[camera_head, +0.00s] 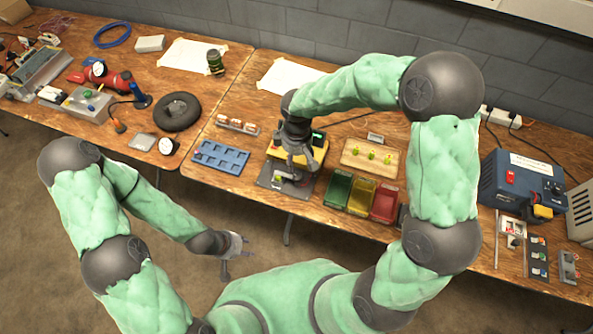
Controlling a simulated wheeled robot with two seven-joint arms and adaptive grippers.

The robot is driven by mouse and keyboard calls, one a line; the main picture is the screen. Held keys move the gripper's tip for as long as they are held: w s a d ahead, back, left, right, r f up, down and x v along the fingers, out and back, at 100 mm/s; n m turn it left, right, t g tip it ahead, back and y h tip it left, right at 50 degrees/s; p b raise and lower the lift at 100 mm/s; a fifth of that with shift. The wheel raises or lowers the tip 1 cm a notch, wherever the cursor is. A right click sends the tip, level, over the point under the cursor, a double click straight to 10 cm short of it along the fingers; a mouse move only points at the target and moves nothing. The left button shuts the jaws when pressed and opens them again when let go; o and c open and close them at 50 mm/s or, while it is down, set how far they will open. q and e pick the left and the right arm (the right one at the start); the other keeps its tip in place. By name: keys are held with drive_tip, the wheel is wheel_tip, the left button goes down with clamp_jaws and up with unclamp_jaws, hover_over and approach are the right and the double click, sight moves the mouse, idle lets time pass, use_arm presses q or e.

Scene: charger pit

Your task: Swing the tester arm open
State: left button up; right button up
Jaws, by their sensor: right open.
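The tester (318,154) is a yellow and dark device on a grey base plate (270,180), near the front edge of the table. My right gripper (290,172) reaches down over it and hides much of it, including most of the tester arm. The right gripper is open, with its fingers close to the tester's front part; I cannot tell whether they touch it. A small yellow-green piece shows by the fingers. My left gripper (236,257) is open and empty, low in front of the table and away from the tester.
A blue compartment tray (220,157) lies left of the tester. Green (337,188), yellow (361,196) and red (384,203) bins stand to its right. A wooden board (371,158) with small yellow-green pieces lies behind them. A blue power unit (521,185) stands at the right.

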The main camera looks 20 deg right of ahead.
sight(297, 175)
wheel_tip(297, 175, down, 10)
drive_tip(key=b, duration=0.2)
drive_tip(key=shift+r+b, duration=0.1)
drive_tip(key=shift+b, duration=0.2)
drive_tip(key=shift+c, duration=0.3)
clamp_jaws()
